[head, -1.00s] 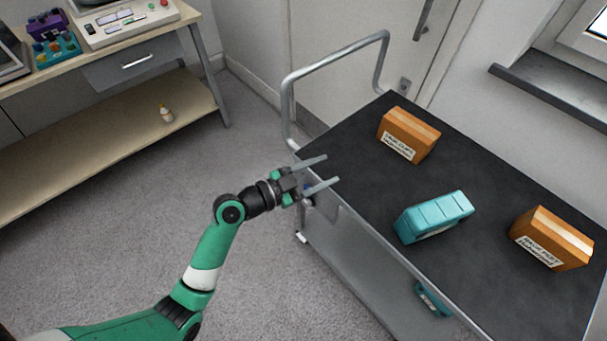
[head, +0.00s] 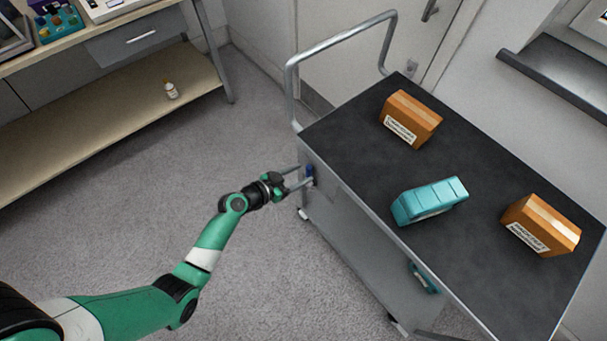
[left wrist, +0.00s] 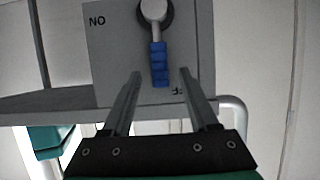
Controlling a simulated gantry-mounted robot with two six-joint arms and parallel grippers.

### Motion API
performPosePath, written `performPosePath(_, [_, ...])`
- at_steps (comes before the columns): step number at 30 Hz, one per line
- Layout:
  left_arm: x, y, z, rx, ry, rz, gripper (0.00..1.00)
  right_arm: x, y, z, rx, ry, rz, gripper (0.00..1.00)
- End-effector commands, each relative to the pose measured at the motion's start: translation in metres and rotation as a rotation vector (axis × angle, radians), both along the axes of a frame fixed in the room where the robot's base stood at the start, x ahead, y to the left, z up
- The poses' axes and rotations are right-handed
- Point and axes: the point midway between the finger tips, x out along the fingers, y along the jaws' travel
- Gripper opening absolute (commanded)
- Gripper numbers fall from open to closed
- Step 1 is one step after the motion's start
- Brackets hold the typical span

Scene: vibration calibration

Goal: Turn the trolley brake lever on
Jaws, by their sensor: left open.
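The trolley (head: 345,135) has a dark top and a grey side panel facing my left arm. Its brake lever (head: 310,171) shows as a small blue spot on that panel. In the left wrist view the lever (left wrist: 159,62) has a blue grip on a metal stem from a round pivot, and points down in the picture. An inverted "ON" label is at its upper left; a partly hidden label is at its lower right. My left gripper (head: 301,178) is open at the panel, its fingers either side of the blue grip. Contact cannot be told. My right gripper is not visible.
Two brown boxes (head: 410,118) (head: 541,226) and a teal case (head: 430,201) lie on the trolley top. Another teal item (head: 424,278) is on the lower level. A metal handle (head: 340,37) rises at the trolley's far end. A bench shelf (head: 110,115) stands left, with clear floor between.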

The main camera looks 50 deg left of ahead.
Motion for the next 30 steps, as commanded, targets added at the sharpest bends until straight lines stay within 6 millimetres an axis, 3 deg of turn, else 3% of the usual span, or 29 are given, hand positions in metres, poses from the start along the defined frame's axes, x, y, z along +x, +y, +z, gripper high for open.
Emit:
performPosePath(4, [0.015, -0.001, -0.007, 0.001, 0.0, -0.001, 0.6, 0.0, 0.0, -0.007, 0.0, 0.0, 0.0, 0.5])
performPosePath(13, [0.018, -0.001, -0.007, 0.0, 0.0, 0.0, 0.58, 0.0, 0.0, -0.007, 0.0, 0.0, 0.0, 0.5])
performPosePath(23, [0.017, -0.001, -0.007, 0.0, 0.0, 0.0, 0.0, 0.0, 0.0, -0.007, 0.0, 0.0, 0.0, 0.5])
performPosePath(30, [0.017, -0.001, -0.007, 0.0, 0.0, 0.0, 0.0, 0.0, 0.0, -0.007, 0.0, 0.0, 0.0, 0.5])
